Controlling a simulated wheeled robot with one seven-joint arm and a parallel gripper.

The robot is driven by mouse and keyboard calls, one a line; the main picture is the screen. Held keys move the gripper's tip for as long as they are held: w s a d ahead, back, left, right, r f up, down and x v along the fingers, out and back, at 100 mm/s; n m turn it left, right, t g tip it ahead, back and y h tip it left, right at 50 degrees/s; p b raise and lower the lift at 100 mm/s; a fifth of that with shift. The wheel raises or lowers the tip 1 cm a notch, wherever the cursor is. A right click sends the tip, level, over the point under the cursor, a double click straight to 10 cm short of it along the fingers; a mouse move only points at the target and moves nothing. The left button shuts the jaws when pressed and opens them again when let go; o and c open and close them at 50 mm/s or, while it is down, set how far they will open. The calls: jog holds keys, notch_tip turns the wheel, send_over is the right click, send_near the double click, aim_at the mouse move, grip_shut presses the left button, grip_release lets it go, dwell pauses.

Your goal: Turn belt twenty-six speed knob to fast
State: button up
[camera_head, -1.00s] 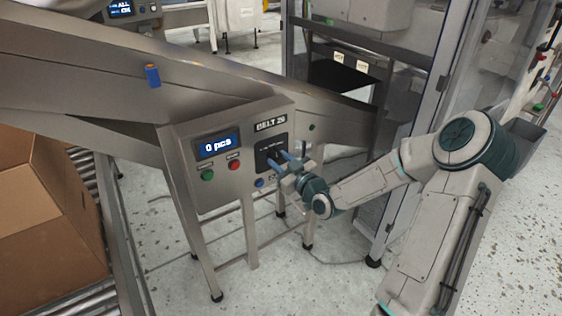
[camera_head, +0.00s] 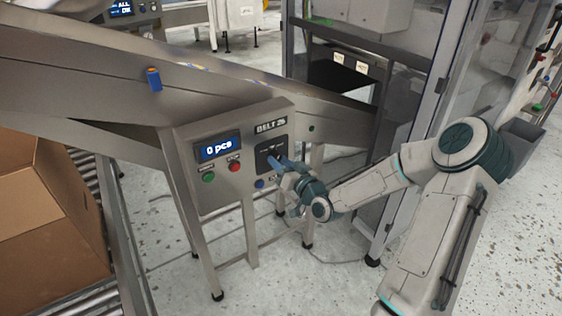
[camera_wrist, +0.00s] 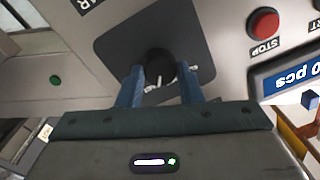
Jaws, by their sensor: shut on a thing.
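The belt 26 control box (camera_head: 222,178) is a grey metal panel below the sloped conveyor. The speed knob (camera_wrist: 160,66) is dark and round, on a black plate (camera_wrist: 110,45) seen in the wrist view; the plate also shows in the head view (camera_head: 268,150). My gripper (camera_wrist: 161,88) has its two blue fingers on either side of the knob, shut on it. In the head view my gripper (camera_head: 277,163) is at the plate and hides most of the knob. The knob's pointer and scale cannot be read.
The display (camera_head: 218,147) reads 0 pcs. A cardboard box (camera_head: 45,215) is at left. A glass-walled cabinet stands behind my arm.

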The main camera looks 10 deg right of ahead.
jog(key=shift+m, duration=1.1)
jog(key=o, duration=1)
jog(key=shift+c, duration=0.2)
jog(key=v, duration=1.3)
jog(key=shift+s+p, duration=0.4)
jog(key=shift+s, duration=0.05)
jog(key=shift+f, duration=0.1)
